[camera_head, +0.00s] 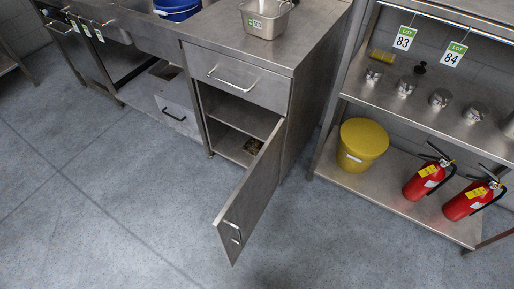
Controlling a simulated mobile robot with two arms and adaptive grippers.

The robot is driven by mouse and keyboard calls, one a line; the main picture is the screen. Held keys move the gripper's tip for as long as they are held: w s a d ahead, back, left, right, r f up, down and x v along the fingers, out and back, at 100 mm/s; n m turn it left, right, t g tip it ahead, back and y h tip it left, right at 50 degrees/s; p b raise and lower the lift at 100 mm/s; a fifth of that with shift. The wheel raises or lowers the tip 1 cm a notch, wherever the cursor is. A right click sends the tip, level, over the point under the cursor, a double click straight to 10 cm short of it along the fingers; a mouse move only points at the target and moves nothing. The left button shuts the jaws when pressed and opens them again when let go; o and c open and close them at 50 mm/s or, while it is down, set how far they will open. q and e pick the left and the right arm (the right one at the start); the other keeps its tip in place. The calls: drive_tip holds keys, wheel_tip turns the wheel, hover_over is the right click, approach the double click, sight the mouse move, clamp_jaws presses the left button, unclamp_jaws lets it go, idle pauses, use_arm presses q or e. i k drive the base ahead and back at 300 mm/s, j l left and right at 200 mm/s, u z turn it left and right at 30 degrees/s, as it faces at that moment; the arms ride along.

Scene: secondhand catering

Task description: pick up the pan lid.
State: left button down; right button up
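I cannot clearly make out a pan lid. Several small round shiny metal items stand in a row on the upper shelf at the right, among them one at the left end (375,73) and one farther right (440,98). They are too small to tell whether any is a lid. A small dark item (420,68) sits behind them. Neither of my grippers is in view.
A steel cabinet has its door (252,190) swung open into the aisle. A steel container (266,18) stands on its top. A yellow bucket (363,142) and two red extinguishers (425,180) (466,201) stand on the lower shelf. The floor (100,190) at left is clear.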

sight(253, 146)
drive_tip(key=k, duration=0.5)
drive_tip(key=k+z, duration=0.25)
drive_tip(key=z, duration=0.15)
drive_tip(key=k+l+z, duration=0.15)
drive_tip(key=z, duration=0.25)
drive_tip(key=k+l+z, duration=0.2)
drive_tip(key=z, duration=0.15)
drive_tip(key=j+z, duration=1.15)
drive_tip(key=k+j+z, duration=0.1)
drive_tip(key=j+z, duration=0.25)
drive_tip(key=k+j, duration=0.1)
drive_tip(key=j, duration=0.35)
drive_tip(key=k+j, duration=0.15)
drive_tip(key=j, duration=0.3)
drive_tip(key=k+j, duration=0.1)
drive_tip(key=j, duration=0.35)
drive_tip(key=k+j, duration=0.1)
drive_tip(key=j, duration=0.35)
drive_tip(key=k+j, duration=0.15)
drive_tip(key=j, duration=0.3)
drive_tip(key=k+j, duration=0.1)
drive_tip(key=j, duration=0.35)
drive_tip(key=k+j, duration=0.1)
drive_tip(key=j, duration=0.35)
drive_tip(key=k+j, duration=0.15)
drive_tip(key=j, duration=0.3)
